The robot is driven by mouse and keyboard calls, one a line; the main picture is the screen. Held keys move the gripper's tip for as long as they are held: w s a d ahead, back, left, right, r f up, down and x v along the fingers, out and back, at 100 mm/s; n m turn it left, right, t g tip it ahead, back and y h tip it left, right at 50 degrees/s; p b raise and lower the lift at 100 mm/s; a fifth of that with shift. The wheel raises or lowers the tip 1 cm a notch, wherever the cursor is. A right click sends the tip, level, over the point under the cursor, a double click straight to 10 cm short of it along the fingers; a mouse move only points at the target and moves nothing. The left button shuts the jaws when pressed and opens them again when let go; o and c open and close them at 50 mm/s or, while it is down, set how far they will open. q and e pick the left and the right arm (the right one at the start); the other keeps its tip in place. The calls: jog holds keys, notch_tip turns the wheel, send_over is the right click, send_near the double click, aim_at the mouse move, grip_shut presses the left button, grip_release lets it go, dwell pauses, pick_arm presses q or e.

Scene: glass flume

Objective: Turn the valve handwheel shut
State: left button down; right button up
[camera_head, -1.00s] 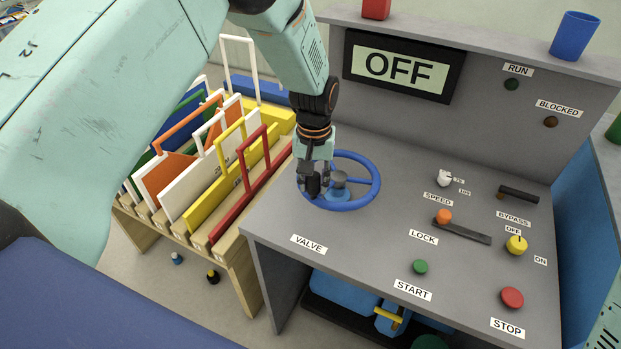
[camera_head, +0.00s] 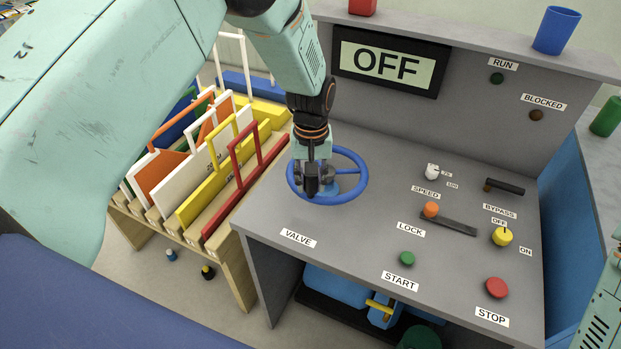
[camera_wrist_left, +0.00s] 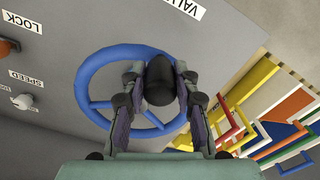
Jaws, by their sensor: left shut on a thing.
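The valve handwheel (camera_head: 360,165) is a blue ring with spokes, lying flat on the left part of the grey console top. Its label VALVE (camera_head: 298,238) is in front of it. My left gripper (camera_head: 313,180) reaches down from above at the front left of the wheel. In the wrist view the left gripper (camera_wrist_left: 160,95) has its fingers on both sides of the wheel's dark upright knob (camera_wrist_left: 161,78) and is shut on it. The blue rim (camera_wrist_left: 85,80) shows around the fingers. The hub is partly hidden by the gripper. My right gripper is out of view.
The display (camera_head: 388,64) reads OFF. A wooden rack (camera_head: 230,235) of coloured panels stands close on the left.

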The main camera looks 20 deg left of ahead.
pick_arm(q)
jog(key=shift+w+r, duration=0.15)
jog(key=shift+w, duration=0.05)
jog(key=c, duration=1.4)
grip_release()
jog(key=o, duration=0.4)
jog(key=shift+s+d, duration=0.1)
notch_tip(320, 180, up, 12)
jog(key=shift+f, duration=0.1)
jog(key=shift+s, duration=0.15)
